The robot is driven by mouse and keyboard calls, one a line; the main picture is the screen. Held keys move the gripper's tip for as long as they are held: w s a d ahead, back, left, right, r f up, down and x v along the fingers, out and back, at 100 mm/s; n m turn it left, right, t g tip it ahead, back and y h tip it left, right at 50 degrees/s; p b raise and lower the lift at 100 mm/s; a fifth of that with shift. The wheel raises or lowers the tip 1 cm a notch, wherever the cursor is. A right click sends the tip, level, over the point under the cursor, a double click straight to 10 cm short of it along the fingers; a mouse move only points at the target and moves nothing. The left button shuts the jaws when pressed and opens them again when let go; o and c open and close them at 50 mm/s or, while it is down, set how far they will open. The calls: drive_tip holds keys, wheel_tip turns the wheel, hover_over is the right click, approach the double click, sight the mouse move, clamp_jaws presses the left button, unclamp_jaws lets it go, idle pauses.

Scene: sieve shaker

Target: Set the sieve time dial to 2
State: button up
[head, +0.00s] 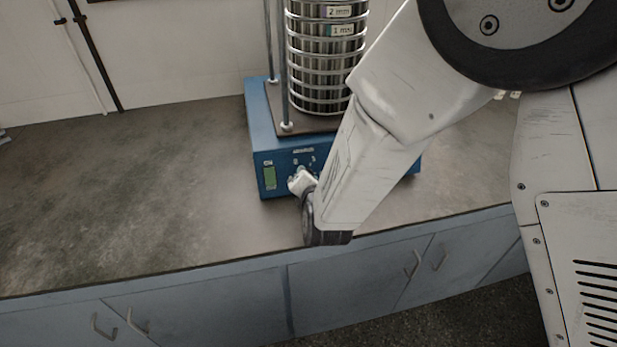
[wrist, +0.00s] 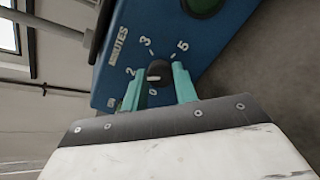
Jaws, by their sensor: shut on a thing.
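The sieve time dial (wrist: 158,72) is a small dark knob on the blue front panel of the sieve shaker (head: 285,160). In the wrist view the numbers 0, 2, 3 and 5 are printed around it beside the word MINUTES. A small light mark shows on the knob, but I cannot tell exactly which number it points at. My gripper (wrist: 158,90) has its two teal fingers on either side of the dial, shut on it. In the head view my gripper (head: 300,182) is at the panel and the dial is hidden behind it.
A stack of metal sieves (head: 325,70) stands on the shaker between upright rods. Blue cabinets (head: 200,305) with handles are below the bench edge.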

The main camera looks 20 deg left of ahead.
idle(0.3)
drive_tip(key=o, duration=1)
drive_tip(key=v, duration=0.7)
drive_tip(key=shift+s+d+r, duration=0.1)
drive_tip(key=shift+s+d, duration=0.1)
drive_tip(key=shift+s, duration=0.15)
